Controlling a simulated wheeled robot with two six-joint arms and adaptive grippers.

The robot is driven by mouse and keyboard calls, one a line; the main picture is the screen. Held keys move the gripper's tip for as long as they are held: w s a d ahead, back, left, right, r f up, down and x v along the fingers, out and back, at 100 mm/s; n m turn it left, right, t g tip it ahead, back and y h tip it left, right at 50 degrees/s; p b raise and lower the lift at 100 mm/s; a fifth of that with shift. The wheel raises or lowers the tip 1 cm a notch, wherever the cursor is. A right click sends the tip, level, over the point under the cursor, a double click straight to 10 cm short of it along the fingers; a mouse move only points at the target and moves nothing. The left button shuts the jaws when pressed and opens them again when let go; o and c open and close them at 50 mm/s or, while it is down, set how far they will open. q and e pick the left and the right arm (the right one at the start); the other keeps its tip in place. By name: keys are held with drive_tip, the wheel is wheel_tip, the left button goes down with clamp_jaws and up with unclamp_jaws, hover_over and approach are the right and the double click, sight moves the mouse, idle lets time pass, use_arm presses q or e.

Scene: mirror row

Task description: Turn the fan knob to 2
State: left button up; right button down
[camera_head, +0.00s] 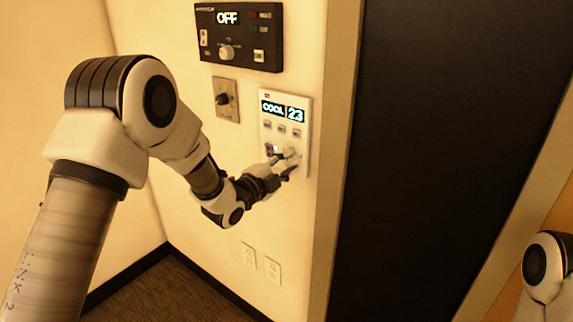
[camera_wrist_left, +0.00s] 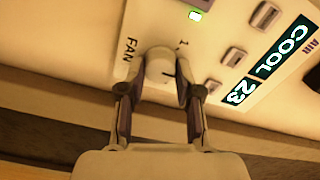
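The white wall panel (camera_head: 304,110) reads COOL 23 in the head view. The fan knob (camera_wrist_left: 160,68) is a pale round knob near the panel's lower edge, beside the word FAN and a 1. My left gripper (camera_head: 284,166) is at the panel's lower part. In the left wrist view its fingers (camera_wrist_left: 160,80) lie on both sides of the knob and appear to touch it. The 2 is not visible. My right gripper is out of view.
A black panel (camera_head: 265,50) reading OFF is above, with its own knob. A small plate with a dark knob (camera_head: 224,98) is to the left. Buttons (camera_wrist_left: 234,57) sit beside the fan knob. Wall outlets (camera_head: 272,270) are below, and a dark door-like surface (camera_head: 430,150) is to the right.

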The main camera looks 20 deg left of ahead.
use_arm(q)
drive_tip(key=shift+o, duration=1.1)
drive_tip(key=shift+w, duration=0.1)
drive_tip(key=v, duration=1.2)
